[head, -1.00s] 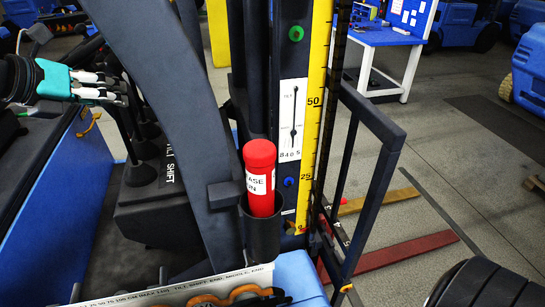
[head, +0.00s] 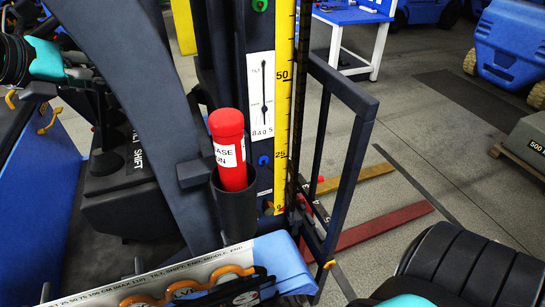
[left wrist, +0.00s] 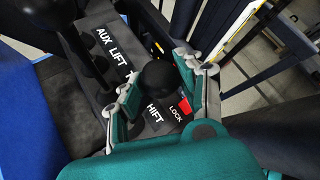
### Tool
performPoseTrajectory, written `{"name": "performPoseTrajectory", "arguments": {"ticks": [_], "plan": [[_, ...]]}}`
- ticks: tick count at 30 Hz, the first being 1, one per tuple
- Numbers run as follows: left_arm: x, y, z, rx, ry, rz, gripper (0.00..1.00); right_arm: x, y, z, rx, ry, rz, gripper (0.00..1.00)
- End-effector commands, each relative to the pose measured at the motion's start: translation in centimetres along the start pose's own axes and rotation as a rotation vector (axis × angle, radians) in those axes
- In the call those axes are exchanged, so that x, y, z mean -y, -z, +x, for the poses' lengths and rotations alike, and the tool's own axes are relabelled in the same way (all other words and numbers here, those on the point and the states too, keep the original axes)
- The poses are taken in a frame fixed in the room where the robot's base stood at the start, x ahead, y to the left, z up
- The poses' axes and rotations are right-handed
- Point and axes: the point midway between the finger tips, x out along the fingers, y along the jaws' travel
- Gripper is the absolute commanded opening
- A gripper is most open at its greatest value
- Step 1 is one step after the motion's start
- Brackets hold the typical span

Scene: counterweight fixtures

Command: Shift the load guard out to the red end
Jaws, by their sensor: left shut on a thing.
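My left gripper (left wrist: 164,82) is shut on a black lever knob (left wrist: 158,77) in the left wrist view. The label beside it, partly covered, reads "HIFT". In the head view this gripper (head: 80,78) is at the upper left, its fingertips partly hidden. The load guard (head: 352,140) is a dark upright frame just right of the mast. Near its foot, a small red patch (head: 306,203) shows beside partly hidden markings. A red bar (head: 385,225) and a yellow bar (head: 357,179) lie low beyond it. My right gripper's fingers are out of view.
Levers labelled AUX and LIFT (left wrist: 118,52) stand beside the held one, and a red lock piece (left wrist: 185,105) is close by. A red cylinder (head: 229,150) sits in a dark holder. A yellow scale (head: 283,110) runs up the mast.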

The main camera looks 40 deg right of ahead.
Motion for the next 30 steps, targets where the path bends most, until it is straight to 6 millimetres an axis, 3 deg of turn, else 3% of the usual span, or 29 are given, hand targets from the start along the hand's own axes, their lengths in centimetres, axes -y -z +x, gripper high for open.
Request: {"name": "performPoseTrajectory", "arguments": {"ticks": [30], "plan": [[1.36,-0.44,0.09,0.012,0.015,0.007,0.19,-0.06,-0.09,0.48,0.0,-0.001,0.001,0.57]]}}
